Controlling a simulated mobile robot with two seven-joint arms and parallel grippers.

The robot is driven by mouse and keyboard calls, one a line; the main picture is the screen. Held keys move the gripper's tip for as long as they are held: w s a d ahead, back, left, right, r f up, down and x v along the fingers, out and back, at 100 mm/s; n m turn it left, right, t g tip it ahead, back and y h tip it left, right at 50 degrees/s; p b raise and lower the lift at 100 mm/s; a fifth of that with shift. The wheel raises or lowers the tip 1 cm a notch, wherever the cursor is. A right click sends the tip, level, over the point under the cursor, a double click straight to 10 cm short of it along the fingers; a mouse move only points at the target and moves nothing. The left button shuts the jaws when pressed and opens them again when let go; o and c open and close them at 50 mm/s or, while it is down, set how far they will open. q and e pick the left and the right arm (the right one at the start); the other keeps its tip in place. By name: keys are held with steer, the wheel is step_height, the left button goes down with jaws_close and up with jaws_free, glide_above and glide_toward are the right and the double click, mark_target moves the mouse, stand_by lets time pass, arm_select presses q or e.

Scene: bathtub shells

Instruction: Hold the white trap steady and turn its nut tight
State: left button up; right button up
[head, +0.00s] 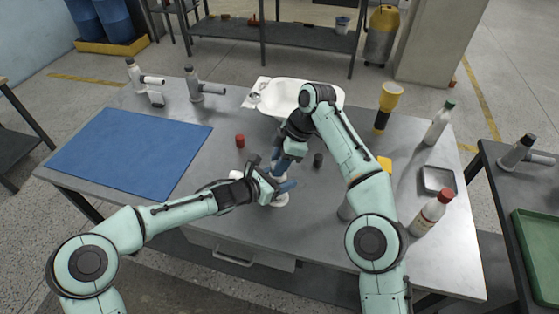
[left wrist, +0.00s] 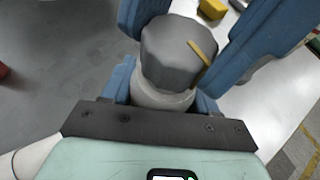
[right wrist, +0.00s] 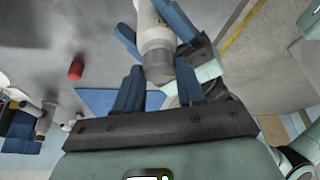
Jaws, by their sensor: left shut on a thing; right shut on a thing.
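The white trap stands upright near the table's front middle, its pale base (head: 281,200) showing below my grippers. Its body (left wrist: 160,100) is between my left gripper's blue fingers in the left wrist view, and also shows in the right wrist view (right wrist: 152,32). My left gripper (head: 272,189) is shut on the body. The grey nut (left wrist: 178,52) tops the trap and carries a yellow mark. My right gripper (head: 290,160) comes from above, shut on the nut (right wrist: 160,68). In the head view the grippers hide most of the trap and nut.
A red cap (head: 240,141) and a dark cap (head: 318,160) lie nearby. A white basin (head: 285,97), two other fittings (head: 206,90) and a blue mat (head: 130,151) lie behind and left. Bottles (head: 431,212), a yellow-topped torch (head: 389,100) and a metal tray (head: 437,181) are right.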

stand_by(0.5)
steer(key=o, duration=0.8)
